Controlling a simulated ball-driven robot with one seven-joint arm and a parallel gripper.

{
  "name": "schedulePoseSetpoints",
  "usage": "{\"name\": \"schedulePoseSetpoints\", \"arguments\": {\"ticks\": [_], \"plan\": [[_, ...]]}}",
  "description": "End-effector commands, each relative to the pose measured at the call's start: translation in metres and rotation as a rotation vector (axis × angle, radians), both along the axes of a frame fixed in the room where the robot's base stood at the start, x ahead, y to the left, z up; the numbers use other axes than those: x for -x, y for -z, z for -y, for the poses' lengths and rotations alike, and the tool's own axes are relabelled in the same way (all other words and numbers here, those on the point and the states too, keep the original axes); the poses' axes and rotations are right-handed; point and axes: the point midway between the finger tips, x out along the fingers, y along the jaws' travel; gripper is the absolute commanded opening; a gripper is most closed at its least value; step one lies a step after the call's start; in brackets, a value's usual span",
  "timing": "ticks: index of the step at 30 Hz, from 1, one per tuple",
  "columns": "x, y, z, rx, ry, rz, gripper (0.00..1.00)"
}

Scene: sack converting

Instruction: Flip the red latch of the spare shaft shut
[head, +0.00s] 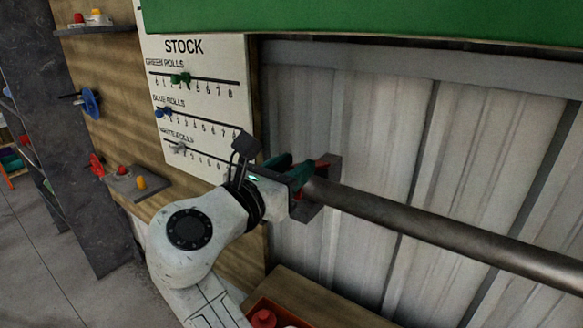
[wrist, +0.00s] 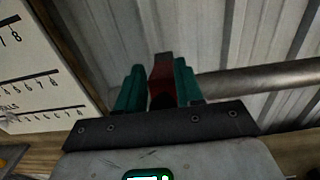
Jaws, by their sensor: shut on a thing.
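The spare shaft is a grey metal bar (head: 440,232) running from its bracket (head: 329,185) off to the lower right, in front of pale wall panels. It also shows in the wrist view (wrist: 265,78). The red latch (head: 322,164) sits at the left end of the shaft, by the bracket. In the wrist view the latch (wrist: 161,75) stands between the green fingers of my gripper (wrist: 160,88), which is shut on it. In the head view my gripper (head: 297,174) partly hides the latch and the bracket.
A small shelf with red and yellow buttons (head: 140,184) is on the wooden wall. A green panel (head: 370,18) spans the top. A box with red items (head: 264,318) is below.

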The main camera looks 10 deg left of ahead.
Motion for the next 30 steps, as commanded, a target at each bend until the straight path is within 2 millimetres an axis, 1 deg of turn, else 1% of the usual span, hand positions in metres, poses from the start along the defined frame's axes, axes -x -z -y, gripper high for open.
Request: {"name": "schedulePoseSetpoints", "arguments": {"ticks": [3, 9, 11, 16, 23, 24, 30], "plan": [[0.0, 0.007, 0.0, 0.012, 0.002, 0.027, 0.0], [0.004, 0.027, 0.0, 0.066, 0.003, 0.172, 0.0], [0.004, 0.03, -0.001, 0.077, 0.001, 0.199, 0.0], [0.005, 0.037, -0.002, 0.072, -0.001, 0.197, 0.0], [0.006, 0.039, -0.002, 0.072, -0.001, 0.194, 0.0], [0.006, 0.039, -0.003, 0.072, -0.001, 0.194, 0.4], [0.005, 0.038, -0.002, 0.072, -0.001, 0.196, 0.57]]}}
